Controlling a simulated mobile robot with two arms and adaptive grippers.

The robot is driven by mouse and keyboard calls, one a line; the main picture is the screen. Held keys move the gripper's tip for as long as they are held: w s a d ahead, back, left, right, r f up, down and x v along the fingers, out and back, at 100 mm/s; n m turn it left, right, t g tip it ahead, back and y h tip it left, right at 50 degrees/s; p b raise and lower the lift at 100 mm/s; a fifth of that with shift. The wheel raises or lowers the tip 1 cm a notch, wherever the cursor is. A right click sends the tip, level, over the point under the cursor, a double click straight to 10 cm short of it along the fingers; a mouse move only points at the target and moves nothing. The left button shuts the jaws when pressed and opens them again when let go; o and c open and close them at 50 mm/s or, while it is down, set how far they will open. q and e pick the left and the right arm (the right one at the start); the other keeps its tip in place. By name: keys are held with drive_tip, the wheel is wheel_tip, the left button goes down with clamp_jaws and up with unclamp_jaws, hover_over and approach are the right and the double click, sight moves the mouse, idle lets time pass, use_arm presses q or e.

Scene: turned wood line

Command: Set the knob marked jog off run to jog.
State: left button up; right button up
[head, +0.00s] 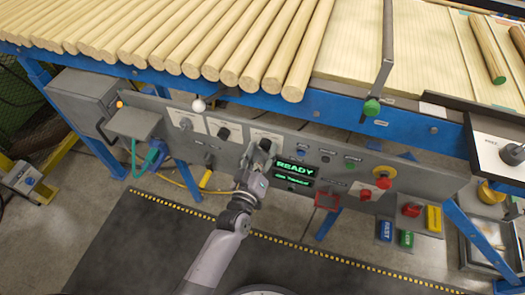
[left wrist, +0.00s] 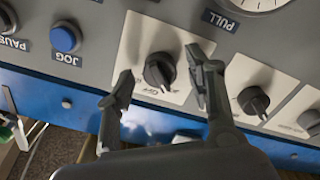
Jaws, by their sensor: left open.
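A black rotary knob (left wrist: 160,72) on a pale label plate sits between the fingers of my left gripper (left wrist: 159,66) in the left wrist view. The fingers are open, one on each side of the knob, with visible gaps. The plate reads OFF, upside down in this view; its other words are too small to read. In the head view, the left gripper (head: 257,158) is at the grey control panel, just in front of this knob (head: 265,144), the rightmost of three knobs. The knob's setting cannot be told. My right gripper is not in view.
Two similar knobs (left wrist: 253,100) (left wrist: 312,122) stand beside it. A blue JOG button (left wrist: 65,37) is on the other side. A green READY display (head: 292,168) is right of the gripper. Wooden rods (head: 170,50) lie above the panel.

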use_arm(q)
drive_tip(key=shift+s, duration=0.1)
drive_tip(key=v, duration=1.2)
drive_tip(key=s+a+f+m+g+y, duration=0.1)
drive_tip(key=s+a+f+g, duration=0.15)
drive_tip(key=f, duration=0.65)
drive_tip(key=s+a+f+m+g, duration=0.1)
drive_tip(key=s+a+f+g, duration=0.2)
drive_tip(key=f, duration=0.6)
drive_tip(key=s+a+f+m+g+y, duration=0.15)
drive_tip(key=s+f, duration=0.25)
drive_tip(key=f, duration=0.6)
drive_tip(key=s+a+f+m+g+y, duration=0.1)
drive_tip(key=s+a+f+g, duration=0.3)
drive_tip(key=s, duration=0.8)
drive_tip(key=s+a+f+m+g+y, duration=0.1)
drive_tip(key=s+a+f+g+y, duration=0.1)
drive_tip(key=s+a+f+g, duration=0.3)
drive_tip(key=s+a+f, duration=0.3)
drive_tip(key=s+f, duration=0.3)
drive_tip(key=s, duration=0.1)
drive_tip(key=shift+a+f, duration=0.35)
drive_tip(key=shift+a, duration=0.05)
